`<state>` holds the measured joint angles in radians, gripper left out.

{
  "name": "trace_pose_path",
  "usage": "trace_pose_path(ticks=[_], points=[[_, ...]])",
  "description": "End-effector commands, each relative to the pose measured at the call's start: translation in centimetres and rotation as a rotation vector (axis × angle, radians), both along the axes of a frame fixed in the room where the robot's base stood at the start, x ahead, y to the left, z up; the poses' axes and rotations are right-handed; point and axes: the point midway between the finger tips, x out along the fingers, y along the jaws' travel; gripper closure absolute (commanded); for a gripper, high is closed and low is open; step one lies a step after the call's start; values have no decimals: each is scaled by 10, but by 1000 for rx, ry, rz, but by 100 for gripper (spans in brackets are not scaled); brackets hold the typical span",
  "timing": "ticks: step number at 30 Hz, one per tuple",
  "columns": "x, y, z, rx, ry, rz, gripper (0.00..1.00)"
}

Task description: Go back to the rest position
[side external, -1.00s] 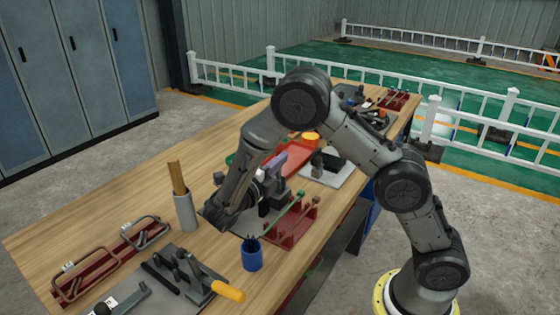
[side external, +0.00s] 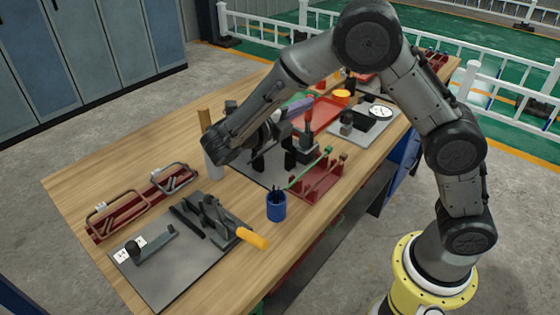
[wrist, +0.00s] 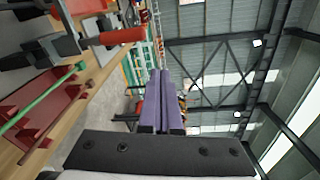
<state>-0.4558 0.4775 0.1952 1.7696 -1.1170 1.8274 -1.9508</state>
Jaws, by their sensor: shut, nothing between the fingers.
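My gripper (side external: 308,101) has purple fingers and is held above the workbench (side external: 150,155), level or nearly so and pointing to the right. In the wrist view its two purple fingers (wrist: 160,80) lie together with nothing between them. The gripper is shut and empty. Behind the fingers, the wrist view shows roof beams and the hall. My wrist partly hides the grey cylinder with brown rods (side external: 204,120).
A red rack (side external: 318,182) with a green rod stands below the gripper, beside a blue cup (side external: 277,207). A grey plate (side external: 165,275) carries a bending tool with an orange handle (side external: 252,238). Bent bars (side external: 120,215) sit in a red holder at left. A red tray (side external: 322,112) lies behind.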

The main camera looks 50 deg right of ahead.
Motion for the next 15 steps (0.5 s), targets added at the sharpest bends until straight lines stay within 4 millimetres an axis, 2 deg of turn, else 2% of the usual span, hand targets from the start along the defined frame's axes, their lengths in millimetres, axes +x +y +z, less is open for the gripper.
trace_pose_path(ticks=[1, 3, 6, 10, 15], points=[[-14, -17, 19, 44, -48, -46, 100], [-35, -35, 36, 111, -119, -103, 100], [-67, -56, 50, 218, -257, -189, 100], [-110, -73, 57, 361, -490, -313, 100], [-165, -79, 52, 544, -855, -512, 100]])
